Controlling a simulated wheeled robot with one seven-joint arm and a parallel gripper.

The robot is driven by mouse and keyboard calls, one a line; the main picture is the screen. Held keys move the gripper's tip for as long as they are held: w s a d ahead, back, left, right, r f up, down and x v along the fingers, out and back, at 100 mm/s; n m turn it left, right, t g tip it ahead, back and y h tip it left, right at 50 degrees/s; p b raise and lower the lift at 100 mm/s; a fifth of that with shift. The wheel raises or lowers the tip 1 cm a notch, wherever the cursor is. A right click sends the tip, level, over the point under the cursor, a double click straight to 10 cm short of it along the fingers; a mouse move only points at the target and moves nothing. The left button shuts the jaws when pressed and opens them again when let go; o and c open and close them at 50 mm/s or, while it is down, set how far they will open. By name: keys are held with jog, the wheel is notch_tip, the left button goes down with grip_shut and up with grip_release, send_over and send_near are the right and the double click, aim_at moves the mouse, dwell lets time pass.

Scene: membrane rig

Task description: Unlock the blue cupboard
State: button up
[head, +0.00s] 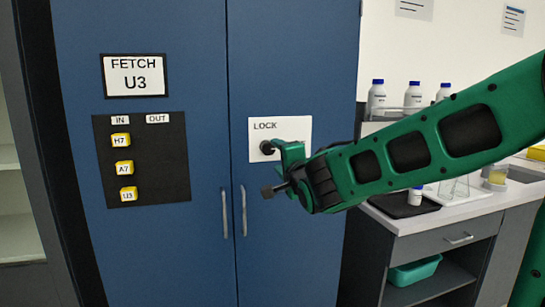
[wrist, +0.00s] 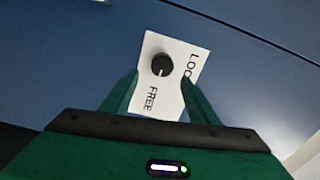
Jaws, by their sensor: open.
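The blue cupboard (head: 190,265) has two doors, both shut, with a vertical handle on each (head: 224,213). A white plate (head: 296,126) marked LOCK is on its right door; it also shows in the wrist view (wrist: 178,95), where LOCK and FREE can be read. A dark round knob (head: 265,147) sits on the plate, and the wrist view shows it (wrist: 161,65) with a light mark on its lower edge. My gripper (wrist: 158,85) is open, its green fingers on either side of the lower plate, short of the knob. How far the fingertips are from the door I cannot tell.
A black board (head: 168,165) with yellow tags H7, A7 and U3 under IN hangs on the left door, below a FETCH U3 sign (head: 135,76). A grey counter (head: 440,222) with bottles and a black tray stands at the right, behind my arm.

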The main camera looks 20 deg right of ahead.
jog(key=shift+s+f, duration=0.1)
jog(key=shift+s, duration=1.85)
jog(key=s+d+f+n+g+h, duration=0.4)
jog(key=s+d+f+g, duration=0.5)
jog(key=s+d+f, duration=0.6)
jog(key=s+d+f+n+g+y, duration=0.1)
jog(key=s+f+n+g+y, duration=0.1)
jog(key=s, duration=0.9)
jog(key=s+f+n+g+y, duration=0.2)
jog(key=s+f+n+g, duration=0.2)
jog(key=s+f+g, duration=0.3)
jog(key=s, duration=0.5)
jog(key=shift+s+d, duration=0.25)
jog(key=shift+d, duration=0.15)
